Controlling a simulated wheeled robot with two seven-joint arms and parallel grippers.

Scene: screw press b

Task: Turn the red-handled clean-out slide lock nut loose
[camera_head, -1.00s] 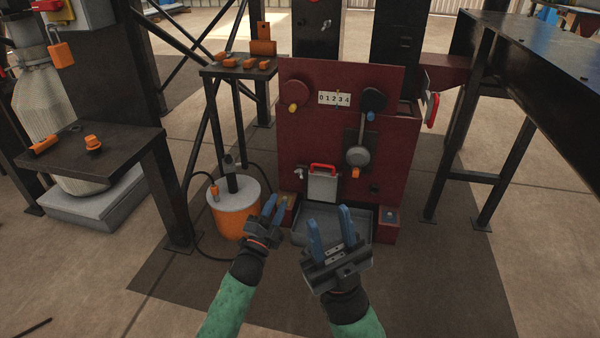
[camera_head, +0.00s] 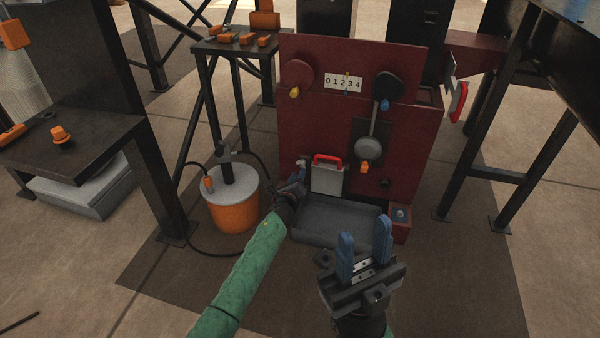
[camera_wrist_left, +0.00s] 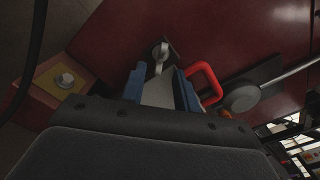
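The clean-out slide (camera_head: 327,180) is a pale plate with a red handle (camera_head: 328,158), upright low on the dark red press; the handle also shows in the left wrist view (camera_wrist_left: 207,83). Its lock nut is a small light metal wing nut (camera_wrist_left: 160,52) left of the slide, partly behind my gripper in the head view (camera_head: 301,162). My left gripper (camera_wrist_left: 158,72) is open, with its blue fingertips either side of the nut's line and just short of it; contact cannot be told. In the head view this gripper (camera_head: 297,180) is at the slide's left. My right gripper (camera_head: 364,238) is open and empty, in front of the tray.
A grey tray (camera_head: 335,222) lies below the slide. An orange bucket (camera_head: 234,208) with a hose stands left of my left arm. The press's round weight (camera_wrist_left: 241,97) is at right.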

